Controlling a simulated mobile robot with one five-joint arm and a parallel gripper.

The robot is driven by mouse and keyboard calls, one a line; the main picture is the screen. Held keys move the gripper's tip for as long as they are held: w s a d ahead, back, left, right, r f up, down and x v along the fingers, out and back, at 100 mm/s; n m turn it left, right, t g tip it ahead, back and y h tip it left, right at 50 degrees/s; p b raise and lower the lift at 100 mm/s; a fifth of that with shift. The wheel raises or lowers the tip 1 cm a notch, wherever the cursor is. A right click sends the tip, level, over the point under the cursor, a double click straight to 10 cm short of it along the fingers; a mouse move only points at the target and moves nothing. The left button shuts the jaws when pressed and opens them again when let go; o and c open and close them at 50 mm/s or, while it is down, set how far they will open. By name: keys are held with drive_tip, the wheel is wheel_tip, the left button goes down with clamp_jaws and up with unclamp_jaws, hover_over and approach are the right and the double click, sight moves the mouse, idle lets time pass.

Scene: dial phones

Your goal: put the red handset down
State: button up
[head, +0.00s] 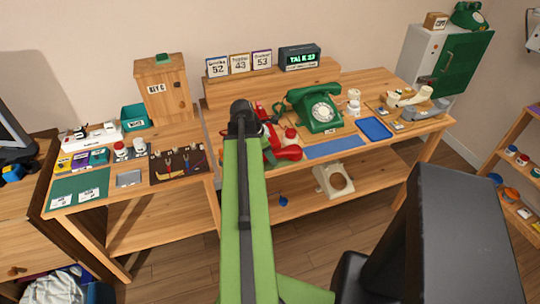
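Red parts of a phone or its handset (288,153) show on the bench just right of my arm. My arm hides the rest, so I cannot tell where the handset ends and the phone body starts. More red shows higher up beside the arm's dark end. My gripper (243,112) is at the far end of my green arm, over the bench near the red parts. Its fingers are not clear, so I cannot tell whether it is open or holds the handset.
A green dial phone (316,108) stands right of the red parts, with a blue mat (336,145) in front and a blue tray (375,128) farther right. A cream handset (408,97) lies at the right. A cream phone shell (333,181) sits on the lower shelf.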

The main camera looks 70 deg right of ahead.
drive_tip(key=shift+o, duration=0.2)
drive_tip(key=shift+r, duration=0.25)
drive_tip(key=p+v, duration=1.1)
drive_tip(key=shift+r, duration=0.4)
drive_tip(key=shift+w+a, duration=0.1)
drive_tip(key=shift+a, duration=0.05)
